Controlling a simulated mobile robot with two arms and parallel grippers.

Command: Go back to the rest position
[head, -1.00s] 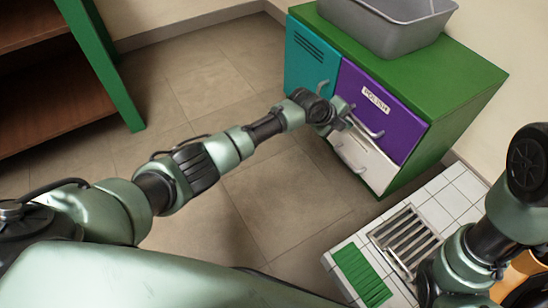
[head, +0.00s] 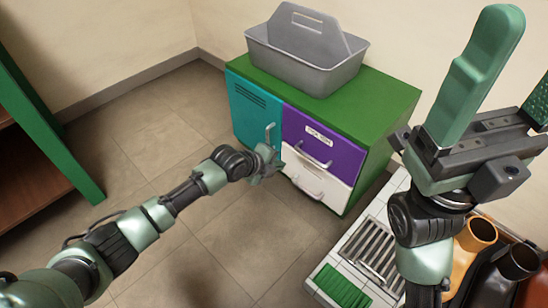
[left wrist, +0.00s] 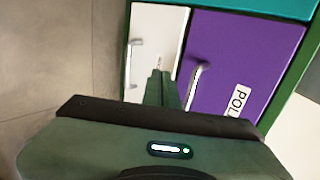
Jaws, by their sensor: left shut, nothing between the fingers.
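My left gripper (head: 268,165) is shut and empty, in front of the cabinet near the foot of the teal door (head: 254,112) and the white drawer (head: 316,184). In the left wrist view its closed fingers (left wrist: 161,84) point at the cabinet front, between the white drawer's handle and the handle of the purple drawer (left wrist: 240,60). I cannot tell whether they touch it. My right gripper (head: 518,65) is raised large at the right of the head view, its fingers wide apart with nothing between them; one finger is cut off by the picture edge.
A grey caddy (head: 306,60) stands on the cabinet's green top (head: 385,95). A tiled tray with a grate (head: 368,250) and boots (head: 478,235) are at the lower right. A green-framed wooden shelf (head: 40,130) is at the left. The floor (head: 150,150) between is clear.

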